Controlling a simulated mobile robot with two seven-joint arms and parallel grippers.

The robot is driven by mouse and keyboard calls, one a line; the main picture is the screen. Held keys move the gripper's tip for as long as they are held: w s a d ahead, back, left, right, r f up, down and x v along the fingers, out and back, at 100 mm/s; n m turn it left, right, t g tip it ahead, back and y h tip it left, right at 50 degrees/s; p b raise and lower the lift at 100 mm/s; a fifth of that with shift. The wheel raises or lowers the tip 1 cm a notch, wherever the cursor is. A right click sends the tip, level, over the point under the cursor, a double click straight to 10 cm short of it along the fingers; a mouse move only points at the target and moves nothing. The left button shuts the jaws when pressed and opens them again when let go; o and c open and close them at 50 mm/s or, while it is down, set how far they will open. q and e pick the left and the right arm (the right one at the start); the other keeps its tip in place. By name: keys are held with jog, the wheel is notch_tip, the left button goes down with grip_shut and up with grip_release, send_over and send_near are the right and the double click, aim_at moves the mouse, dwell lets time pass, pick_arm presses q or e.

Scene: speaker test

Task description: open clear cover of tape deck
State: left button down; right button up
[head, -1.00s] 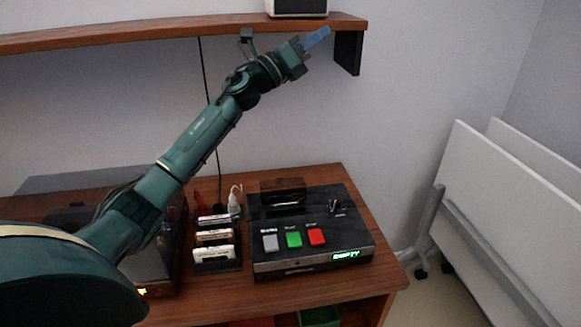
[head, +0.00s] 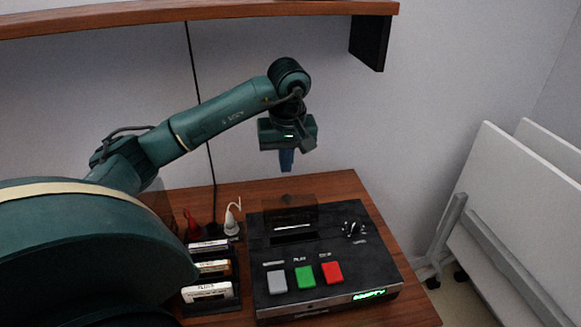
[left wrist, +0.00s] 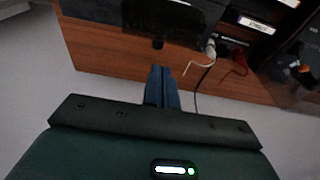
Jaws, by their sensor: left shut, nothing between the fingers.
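The black tape deck (head: 345,265) stands on the wooden table, with grey, green and red buttons and a lit green display reading "EMPTY". Its smoky clear cover (head: 290,213) is at the back left of the deck top, behind a dark slot; I cannot tell how far it is raised. My left gripper (head: 286,161) points down with its blue fingers shut and empty, in the air above the back of the deck, apart from the cover. In the left wrist view the shut fingers (left wrist: 162,85) point towards the dark deck (left wrist: 100,25). My right gripper is not in view.
A rack of several cassettes (head: 208,292) stands left of the deck. A white plug (head: 232,222) and a red one sit behind it, with a black cable up the wall. A wooden shelf (head: 200,20) runs above. White panels (head: 520,200) lean at the right.

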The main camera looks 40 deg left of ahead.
aim_at(287, 198)
pick_arm(q)
jog(key=f, duration=0.7)
jog(key=shift+w+a+f+p, duration=0.1)
jog(key=shift+w+a+p, duration=0.25)
jog(key=shift+p, duration=0.05)
jog(key=shift+w+a+f, duration=0.1)
jog(key=shift+f, duration=0.55)
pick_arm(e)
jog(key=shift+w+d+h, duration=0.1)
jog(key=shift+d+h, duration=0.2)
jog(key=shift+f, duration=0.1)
pick_arm(q)
jog(key=shift+t+y+b, duration=0.3)
jog(key=shift+b, duration=0.1)
jog(key=shift+s+d+r+t+y, duration=0.3)
jog(key=shift+s+d+r, duration=0.65)
jog(key=shift+d+r, duration=0.25)
jog(key=shift+w+a+f, duration=0.1)
jog(key=shift+a+f, duration=0.05)
jog(key=shift+f, duration=0.1)
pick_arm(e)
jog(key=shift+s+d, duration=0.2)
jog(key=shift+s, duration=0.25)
